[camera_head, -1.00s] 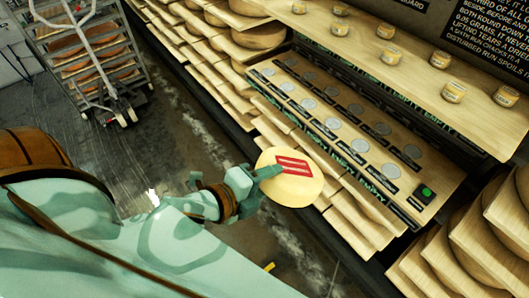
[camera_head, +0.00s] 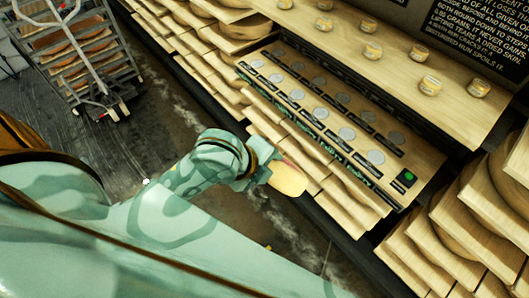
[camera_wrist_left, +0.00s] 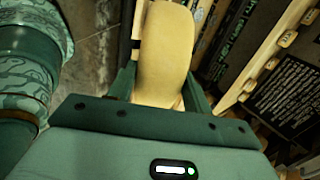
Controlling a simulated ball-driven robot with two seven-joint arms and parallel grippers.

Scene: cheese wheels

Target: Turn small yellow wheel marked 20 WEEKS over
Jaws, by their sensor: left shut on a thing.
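The small yellow wheel (camera_head: 288,178) is held in my left gripper (camera_head: 264,172), out in front of the shelf edge in the head view. Part of the wheel is hidden behind the gripper, and only a sliver of its red label shows. In the left wrist view the wheel (camera_wrist_left: 165,50) stands between the two fingers of the left gripper (camera_wrist_left: 160,90), with a plain yellow face toward the camera. The 20 WEEKS marking cannot be read. My right gripper is not in view.
A wooden board with rows of round pale discs and dark labels (camera_head: 325,110) lies behind the wheel. Small jars (camera_head: 430,85) stand on the upper shelf. A wheeled rack (camera_head: 85,60) stands at the upper left on open floor.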

